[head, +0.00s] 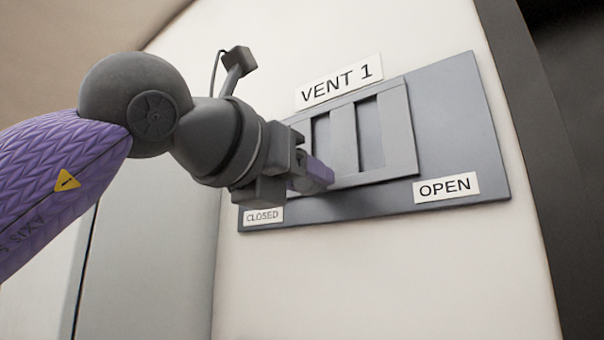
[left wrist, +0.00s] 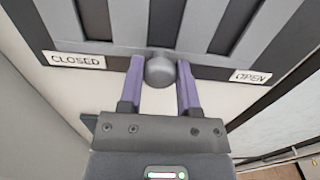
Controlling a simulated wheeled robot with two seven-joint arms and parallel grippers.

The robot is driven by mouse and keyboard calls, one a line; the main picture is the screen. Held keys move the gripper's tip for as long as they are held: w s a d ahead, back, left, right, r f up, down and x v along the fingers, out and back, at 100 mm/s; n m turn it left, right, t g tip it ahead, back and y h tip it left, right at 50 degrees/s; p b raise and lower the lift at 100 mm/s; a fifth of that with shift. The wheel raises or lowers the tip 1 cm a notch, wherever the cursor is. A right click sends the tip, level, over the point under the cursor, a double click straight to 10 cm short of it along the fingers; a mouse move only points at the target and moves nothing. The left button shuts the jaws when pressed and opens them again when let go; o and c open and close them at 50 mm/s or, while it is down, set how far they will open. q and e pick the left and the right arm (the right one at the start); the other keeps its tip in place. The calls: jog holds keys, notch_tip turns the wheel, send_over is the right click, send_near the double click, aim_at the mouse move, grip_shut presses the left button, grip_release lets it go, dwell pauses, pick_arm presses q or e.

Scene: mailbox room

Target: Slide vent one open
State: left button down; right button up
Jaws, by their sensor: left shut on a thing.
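Vent 1 is a dark grey back plate (head: 462,120) on the wall, with a lighter grey barred slider (head: 400,128) on it. The slider stands between the CLOSED label (head: 264,216) at lower left and the OPEN label (head: 446,187) at lower right. Bare plate shows to its right. My left gripper (head: 318,176) is at the slider's lower edge and hides its lower left part. In the left wrist view, the purple fingers stand on both sides of a round grey knob (left wrist: 160,68) and are shut on it. My right gripper is in neither view.
A VENT 1 sign (head: 339,82) is above the slider. The pale wall (head: 390,270) below the plate is clear. A dark vertical edge (head: 545,180) runs to the right of the plate.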

aim_at(348, 179)
pick_arm(q)
jog(key=s+d+b, duration=0.1)
jog(key=s+d, duration=0.1)
jog(key=shift+d, duration=0.35)
jog(key=shift+a, duration=0.1)
jog(key=c, duration=0.7)
grip_release()
jog(key=o, duration=0.4)
jog(key=shift+s, duration=0.15)
